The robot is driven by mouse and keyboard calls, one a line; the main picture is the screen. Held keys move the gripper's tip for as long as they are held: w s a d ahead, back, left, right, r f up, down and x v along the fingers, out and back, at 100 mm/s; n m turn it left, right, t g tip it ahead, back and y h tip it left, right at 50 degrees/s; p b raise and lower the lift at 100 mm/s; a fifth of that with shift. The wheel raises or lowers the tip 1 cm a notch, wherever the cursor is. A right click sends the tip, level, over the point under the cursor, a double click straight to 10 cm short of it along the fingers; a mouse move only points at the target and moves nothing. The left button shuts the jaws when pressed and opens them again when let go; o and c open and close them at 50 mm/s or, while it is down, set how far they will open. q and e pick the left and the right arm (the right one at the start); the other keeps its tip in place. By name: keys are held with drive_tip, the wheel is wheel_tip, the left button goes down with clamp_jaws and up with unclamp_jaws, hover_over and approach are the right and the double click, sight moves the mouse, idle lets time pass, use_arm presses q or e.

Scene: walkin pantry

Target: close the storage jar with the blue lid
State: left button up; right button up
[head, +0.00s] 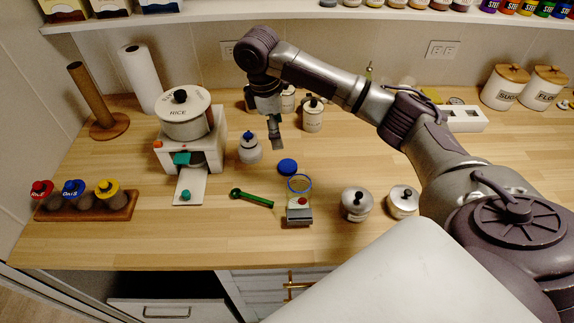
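A flat round blue lid (288,167) lies on the counter near the middle. Just in front of it is a blue ring-shaped rim (299,183); it looks like the open top of a clear jar, but its body is hard to make out. My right gripper (276,141) hangs fingers down above the counter, behind and slightly left of the blue lid and apart from it. The fingers show as one narrow shape, so I cannot tell whether they are open. I see nothing held. My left gripper is not in view.
A white pot with a dark blue knob (250,149) stands left of the gripper. A green scoop (252,198), a small grey-white box (299,212) and metal canisters (356,205) are near the front. A rack (88,212) of lidded jars and a rice dispenser (187,150) stand left.

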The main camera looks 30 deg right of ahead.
hover_over(288, 165)
drive_tip(key=a, duration=0.2)
drive_tip(key=f, duration=0.4)
drive_tip(key=f+p, duration=0.1)
drive_tip(key=f, duration=0.1)
drive_tip(key=shift+w+d+f, duration=0.1)
drive_tip(key=shift+w+d, duration=0.1)
drive_tip(key=shift+w, duration=0.05)
drive_tip(key=shift+f, duration=0.55)
drive_tip(key=f+p, duration=0.1)
drive_tip(key=f, duration=0.1)
drive_tip(key=d+f, duration=0.1)
drive_tip(key=f, duration=0.1)
drive_tip(key=shift+s+d+f+p, duration=0.1)
drive_tip(key=shift+s+f+p, duration=0.15)
drive_tip(key=shift+p, duration=0.15)
drive_tip(key=shift+f, duration=0.3)
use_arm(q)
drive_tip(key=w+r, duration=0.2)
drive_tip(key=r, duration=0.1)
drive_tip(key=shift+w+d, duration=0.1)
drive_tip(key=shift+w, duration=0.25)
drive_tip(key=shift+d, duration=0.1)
use_arm(e)
drive_tip(key=c, duration=0.8)
